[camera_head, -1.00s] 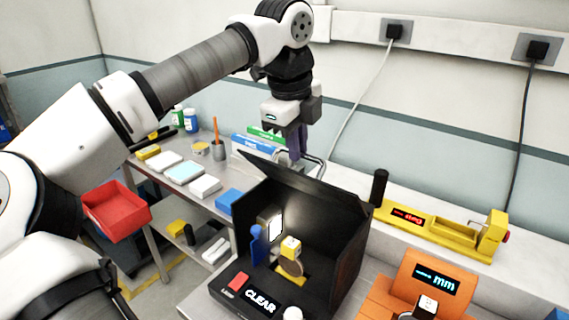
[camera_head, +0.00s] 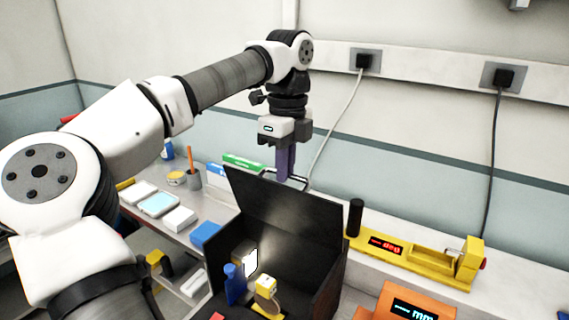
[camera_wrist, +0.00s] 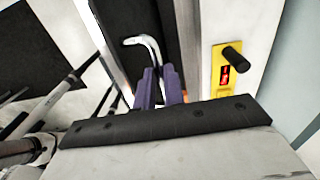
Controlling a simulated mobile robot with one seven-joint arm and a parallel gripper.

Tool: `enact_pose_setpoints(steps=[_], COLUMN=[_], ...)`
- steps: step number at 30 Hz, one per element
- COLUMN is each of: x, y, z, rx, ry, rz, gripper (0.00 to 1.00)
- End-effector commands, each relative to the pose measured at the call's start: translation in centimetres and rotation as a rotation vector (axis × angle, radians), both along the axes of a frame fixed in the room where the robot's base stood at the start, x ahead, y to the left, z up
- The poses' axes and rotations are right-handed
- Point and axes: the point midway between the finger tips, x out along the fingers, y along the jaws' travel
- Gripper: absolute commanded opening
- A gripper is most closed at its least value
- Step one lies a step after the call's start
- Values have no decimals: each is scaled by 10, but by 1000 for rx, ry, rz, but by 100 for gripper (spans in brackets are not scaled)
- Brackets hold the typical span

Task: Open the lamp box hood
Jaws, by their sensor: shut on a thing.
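The lamp box is a black open-fronted box (camera_head: 322,290) at the bottom middle of the head view. Its black hood (camera_head: 285,205) stands raised and tilted at the back, with the lit interior showing below. My gripper (camera_head: 286,178) is above and behind the hood's upper edge, purple fingers pointing down. It is shut on the hood's bent metal handle (camera_head: 298,180). The wrist view shows the silver handle (camera_wrist: 146,44) running to the closed fingertips (camera_wrist: 160,72); the exact grip is partly hidden by the fingers.
Inside the box are a blue bottle-like piece (camera_head: 234,284) and a yellow-and-white block (camera_head: 265,285). A yellow gauge (camera_head: 415,260) with a black post (camera_head: 355,217) and an orange display unit (camera_head: 405,302) stand to the right. A side table with trays (camera_head: 158,203) is at left.

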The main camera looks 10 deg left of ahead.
Motion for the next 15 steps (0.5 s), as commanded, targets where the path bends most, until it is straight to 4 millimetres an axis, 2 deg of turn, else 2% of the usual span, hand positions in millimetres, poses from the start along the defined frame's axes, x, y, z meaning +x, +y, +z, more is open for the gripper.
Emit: enact_pose_setpoints(steps=[1, 5, 6, 10, 15], x=[-1, -1, -1, -1, -1], y=[0, 0, 0, 0, 0], z=[-7, -7, -7, -6, -4], rx=[-2, -2, -2, -1, 0], ry=[12, 12, 12, 9, 6], rz=[-2, -2, -2, -1, 0], gripper=[0, 0, 13, 30, 33])
